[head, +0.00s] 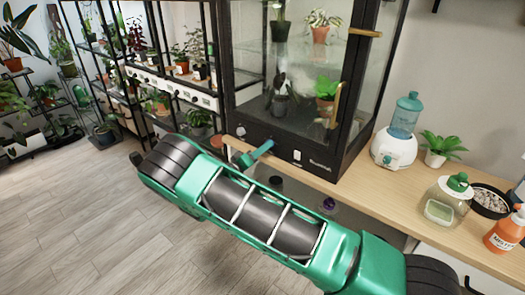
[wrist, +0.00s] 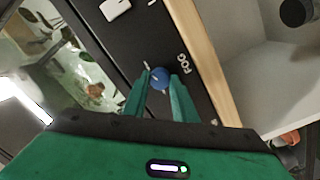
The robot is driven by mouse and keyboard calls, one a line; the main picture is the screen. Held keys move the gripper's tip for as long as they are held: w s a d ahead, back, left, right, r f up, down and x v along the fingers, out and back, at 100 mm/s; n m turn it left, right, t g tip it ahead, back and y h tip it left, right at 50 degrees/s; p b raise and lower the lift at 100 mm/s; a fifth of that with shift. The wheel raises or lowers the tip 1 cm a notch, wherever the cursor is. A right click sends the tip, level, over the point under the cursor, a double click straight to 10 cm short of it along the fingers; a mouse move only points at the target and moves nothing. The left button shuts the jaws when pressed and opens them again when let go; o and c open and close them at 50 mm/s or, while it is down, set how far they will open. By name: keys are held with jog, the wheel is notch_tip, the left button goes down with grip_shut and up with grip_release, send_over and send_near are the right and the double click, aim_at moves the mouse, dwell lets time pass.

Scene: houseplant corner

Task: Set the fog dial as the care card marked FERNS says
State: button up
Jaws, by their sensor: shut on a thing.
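The dial's scale and pointer are too small to read. No care card marked FERNS can be read in either view.
A white switch (head: 297,154) sits on the panel right of my gripper, and a pale knob (head: 241,131) to its left. On the wooden counter stand a blue-topped water bottle (head: 405,115), a small plant (head: 440,145), a glass jar (head: 447,200) and an orange bottle (head: 505,230). Open floor lies left.

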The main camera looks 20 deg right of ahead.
jog(key=shift+s+a+f, duration=0.1)
jog(key=shift+f, duration=0.25)
jog(key=o, duration=0.9)
jog(key=shift+c, duration=0.2)
jog(key=shift+o, duration=0.9)
jog(key=shift+r, duration=0.15)
jog(key=v, duration=1)
jog(key=shift+a, duration=0.3)
jog(key=shift+s+d, duration=0.1)
